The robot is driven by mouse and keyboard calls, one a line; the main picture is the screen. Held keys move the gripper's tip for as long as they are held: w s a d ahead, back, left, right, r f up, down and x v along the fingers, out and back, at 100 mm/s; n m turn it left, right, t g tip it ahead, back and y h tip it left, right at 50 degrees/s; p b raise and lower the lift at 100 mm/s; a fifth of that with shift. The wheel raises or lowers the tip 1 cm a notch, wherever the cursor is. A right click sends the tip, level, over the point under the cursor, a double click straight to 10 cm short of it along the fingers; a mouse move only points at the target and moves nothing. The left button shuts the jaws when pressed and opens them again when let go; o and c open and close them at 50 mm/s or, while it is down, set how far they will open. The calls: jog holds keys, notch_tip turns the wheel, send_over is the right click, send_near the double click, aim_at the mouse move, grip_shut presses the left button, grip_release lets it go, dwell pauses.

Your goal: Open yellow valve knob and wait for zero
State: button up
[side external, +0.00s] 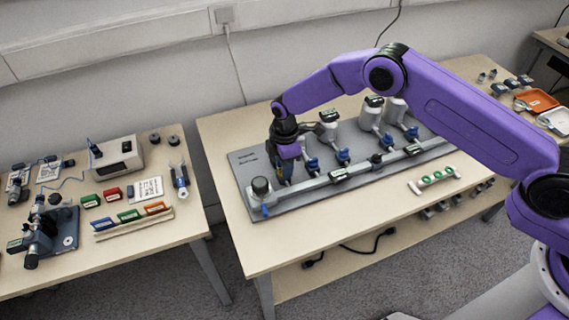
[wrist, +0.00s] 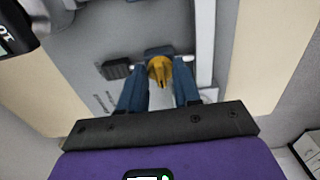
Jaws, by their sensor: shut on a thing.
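The yellow valve knob (wrist: 159,70) shows in the wrist view between my two blue fingers. My gripper (wrist: 160,86) is shut on the knob, with one finger on each side of it. In the side external view my gripper (side external: 284,178) points down at the left part of the grey panel (side external: 240,160). The knob is mostly hidden behind the fingers there. A display that reads zero cannot be made out; the small screens on the panel are too small to read.
The panel carries a pipe rail with several blue valves (side external: 343,155) and white canisters (side external: 370,113) right of my gripper. A separate table (side external: 150,235) at left holds instruments.

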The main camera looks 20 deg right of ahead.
jog(key=shift+m, duration=0.3)
jog(key=m, duration=0.3)
jog(key=shift+m, duration=0.3)
jog(key=m, duration=0.4)
jog(key=shift+s+m, duration=0.15)
jog(key=shift+m, duration=0.15)
jog(key=m, duration=0.4)
jog(key=shift+a+m, duration=0.1)
jog(key=shift+m, duration=0.2)
jog(key=shift+a+m, duration=0.1)
jog(key=shift+m, duration=2.1)
jog(key=o, duration=1)
